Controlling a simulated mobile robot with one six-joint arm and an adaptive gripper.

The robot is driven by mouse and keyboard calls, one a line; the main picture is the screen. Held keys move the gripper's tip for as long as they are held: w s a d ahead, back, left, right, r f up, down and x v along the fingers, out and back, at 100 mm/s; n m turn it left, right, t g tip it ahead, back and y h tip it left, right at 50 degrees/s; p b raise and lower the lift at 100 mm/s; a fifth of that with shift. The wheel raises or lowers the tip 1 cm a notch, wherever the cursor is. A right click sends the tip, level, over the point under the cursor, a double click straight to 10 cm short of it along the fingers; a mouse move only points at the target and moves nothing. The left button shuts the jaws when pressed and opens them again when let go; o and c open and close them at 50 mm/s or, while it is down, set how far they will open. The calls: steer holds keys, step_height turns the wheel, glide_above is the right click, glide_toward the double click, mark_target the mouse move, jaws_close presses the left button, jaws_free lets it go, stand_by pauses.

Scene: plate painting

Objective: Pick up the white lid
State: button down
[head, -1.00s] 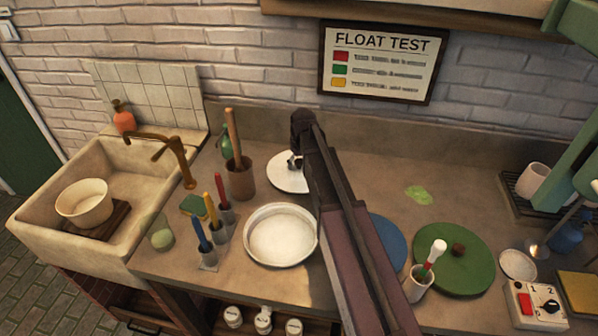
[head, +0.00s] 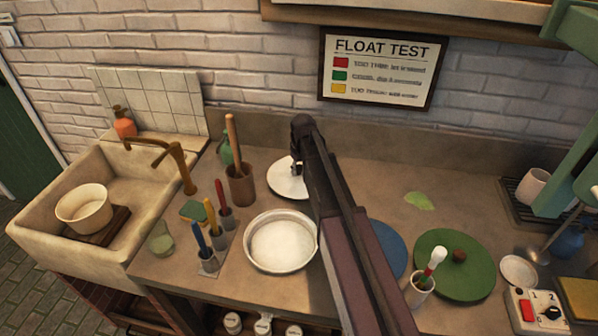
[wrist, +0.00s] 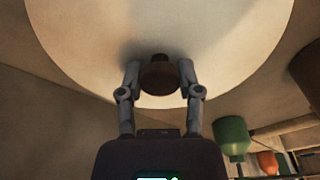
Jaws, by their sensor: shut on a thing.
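The white lid (head: 284,182) is a pale disc at the back of the counter, partly hidden behind my arm in the head view. In the wrist view the lid (wrist: 100,40) fills the top of the picture, with a round brown knob (wrist: 159,78) at its middle. My gripper (wrist: 159,72) has its two fingers on either side of the knob and is shut on it. In the head view my gripper (head: 297,166) is over the lid, mostly covered by my arm. I cannot tell whether the lid is clear of the counter.
A round white pan (head: 281,262) stands in front of the lid. A brown pot with a wooden handle (head: 241,186) and several brushes (head: 212,232) stand to the left. A green disc (head: 440,282) and a blue disc (head: 391,247) lie to the right. The back right counter is fairly clear.

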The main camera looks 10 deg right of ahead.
mark_target(298, 166)
steer(key=shift+r, duration=0.15)
step_height(298, 166, up, 3)
steer(key=p, duration=0.3)
steer(key=shift+r+p, duration=0.2)
steer(key=shift+p, duration=0.1)
steer(key=s+d, duration=0.1)
steer(key=s, duration=0.4)
steer(key=s+d+r+p, duration=0.1)
steer(key=s+d, duration=0.1)
steer(key=s, duration=0.3)
steer(key=s+d, duration=0.1)
steer(key=s, duration=0.4)
steer(key=shift+s+d+r, duration=0.15)
steer(key=shift+s+d, duration=0.05)
steer(key=shift+r, duration=0.1)
step_height(298, 166, up, 16)
steer(key=p, duration=1.7)
steer(key=shift+r, duration=0.2)
steer(key=shift+s, duration=0.15)
